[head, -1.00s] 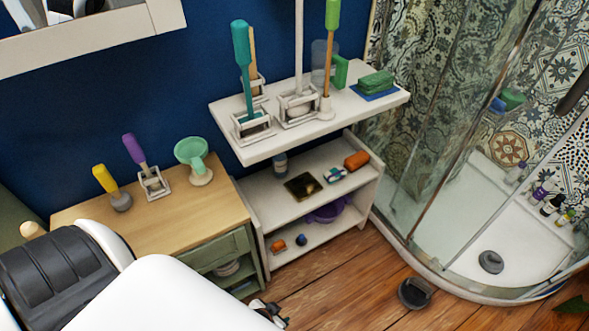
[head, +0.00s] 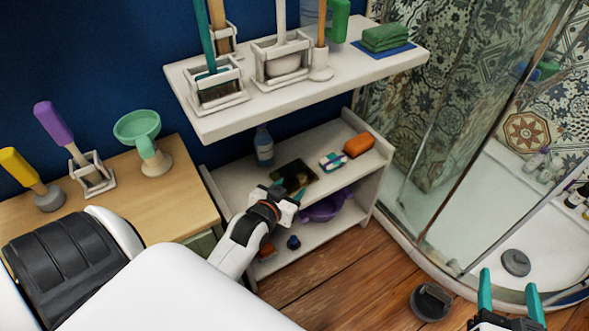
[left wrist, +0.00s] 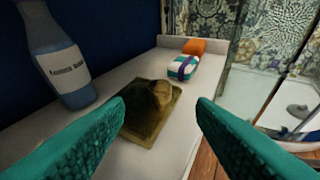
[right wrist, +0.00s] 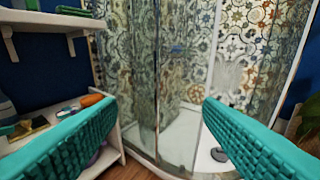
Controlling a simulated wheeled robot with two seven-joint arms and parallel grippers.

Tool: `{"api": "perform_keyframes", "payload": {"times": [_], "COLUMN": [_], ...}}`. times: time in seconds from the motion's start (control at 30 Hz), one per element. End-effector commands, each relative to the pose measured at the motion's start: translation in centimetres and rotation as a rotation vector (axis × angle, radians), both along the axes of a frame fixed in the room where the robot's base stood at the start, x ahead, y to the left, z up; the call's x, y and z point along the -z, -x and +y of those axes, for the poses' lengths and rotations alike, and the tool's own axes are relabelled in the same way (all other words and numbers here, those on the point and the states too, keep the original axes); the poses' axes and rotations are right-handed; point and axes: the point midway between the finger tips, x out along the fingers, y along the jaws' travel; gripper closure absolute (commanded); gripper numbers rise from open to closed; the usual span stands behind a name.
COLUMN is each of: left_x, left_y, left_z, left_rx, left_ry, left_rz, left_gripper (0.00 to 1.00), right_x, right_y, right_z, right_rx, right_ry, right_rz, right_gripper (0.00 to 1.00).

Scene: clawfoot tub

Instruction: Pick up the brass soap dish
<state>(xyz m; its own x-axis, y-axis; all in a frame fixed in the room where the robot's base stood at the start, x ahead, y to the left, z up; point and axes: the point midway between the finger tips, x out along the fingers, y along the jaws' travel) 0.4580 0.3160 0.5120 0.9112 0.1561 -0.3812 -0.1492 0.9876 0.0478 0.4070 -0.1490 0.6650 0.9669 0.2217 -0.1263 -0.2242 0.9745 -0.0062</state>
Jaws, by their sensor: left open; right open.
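The brass soap dish (head: 294,176) is a dark golden, shallow square dish lying on the middle shelf of the white rack. In the left wrist view the dish (left wrist: 150,112) lies ahead, between and beyond the two teal fingers. My left gripper (head: 288,197) is at the shelf's front edge, just in front of the dish, and partly covers it in the head view. Its fingers (left wrist: 160,115) are spread with nothing between them. My right gripper (head: 510,295) is open and empty at the lower right, over the floor near the shower. The dish's edge shows at the left in the right wrist view (right wrist: 38,123).
A bottle (head: 264,146) stands left of the dish. A striped soap bar (head: 333,161) and an orange block (head: 358,146) lie to its right. A top shelf (head: 300,87) with brush holders overhangs. A purple item (head: 325,207) sits below.

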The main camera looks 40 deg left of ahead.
Motion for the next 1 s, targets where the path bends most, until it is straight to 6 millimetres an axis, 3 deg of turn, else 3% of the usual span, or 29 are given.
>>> {"api": "perform_keyframes", "payload": {"times": [0.2, 0.57, 1.0], "left_x": [1.1, 1.7, 3.1], "left_y": [-2.3, -3.7, -7.2], "left_z": [0.4, 0.6, 1.2], "left_rx": [0.001, 0.001, 0.001], "left_ry": [0.000, 0.000, 0.000], "left_rz": [0.000, 0.000, 0.000], "left_gripper": [0.49, 0.49, 0.49], "right_x": [-3.3, -6.0, -12.1], "right_y": [-0.4, 0.0, 3.7], "right_z": [0.7, 1.0, 1.0], "right_rx": [-0.015, -0.024, -0.048], "right_ry": [-0.059, -0.103, -0.237], "right_rz": [-0.225, -0.396, -0.866], "right_gripper": [0.39, 0.39, 0.39]}}
